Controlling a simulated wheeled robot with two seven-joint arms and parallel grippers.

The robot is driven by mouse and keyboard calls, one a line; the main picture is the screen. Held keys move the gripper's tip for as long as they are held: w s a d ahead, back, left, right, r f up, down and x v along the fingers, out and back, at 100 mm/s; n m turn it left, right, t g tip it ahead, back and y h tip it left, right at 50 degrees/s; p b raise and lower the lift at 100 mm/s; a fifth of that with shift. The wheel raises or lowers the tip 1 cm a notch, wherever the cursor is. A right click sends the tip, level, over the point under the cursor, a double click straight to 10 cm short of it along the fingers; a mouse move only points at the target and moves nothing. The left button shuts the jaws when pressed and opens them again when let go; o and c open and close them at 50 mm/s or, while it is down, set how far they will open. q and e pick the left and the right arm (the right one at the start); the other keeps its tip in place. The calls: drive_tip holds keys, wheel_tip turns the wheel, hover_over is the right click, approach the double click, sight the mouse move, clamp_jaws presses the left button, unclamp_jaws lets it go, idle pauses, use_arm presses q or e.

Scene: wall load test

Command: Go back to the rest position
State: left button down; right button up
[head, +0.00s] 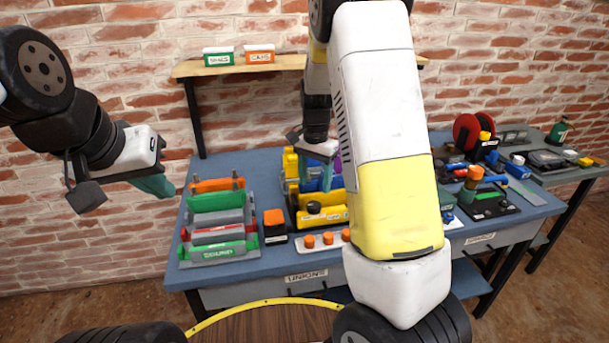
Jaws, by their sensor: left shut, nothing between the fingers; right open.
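My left gripper (160,187) is at the left, in the air in front of the brick wall, left of the bench and apart from everything. Its teal fingers are shut with nothing between them. My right gripper (322,172) points down over the middle of the blue bench top (262,185), above the yellow and blue parts (322,198). It is open, and no held object shows. My white and yellow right arm link crosses the picture centre and hides part of the bench behind it.
A shelf (290,66) on the wall carries a green box (218,58) and an orange box (260,55). A rack of coloured bars (218,222) and an orange-topped block (274,222) stand on the bench. Tools and red discs (467,131) stand at the right.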

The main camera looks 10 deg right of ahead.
drive_tip(key=s+a+r+n+t+y, duration=0.1)
drive_tip(key=s+r+n+t, duration=0.2)
drive_tip(key=s+r, duration=0.6)
drive_tip(key=s+a+r+n+t+y, duration=0.1)
drive_tip(key=s+r+n+t, duration=0.2)
drive_tip(key=s, duration=1.2)
wheel_tip(320, 180, up, 7)
drive_tip(key=n, duration=0.3)
drive_tip(key=shift+s, duration=0.15)
drive_tip(key=shift+f, duration=0.1)
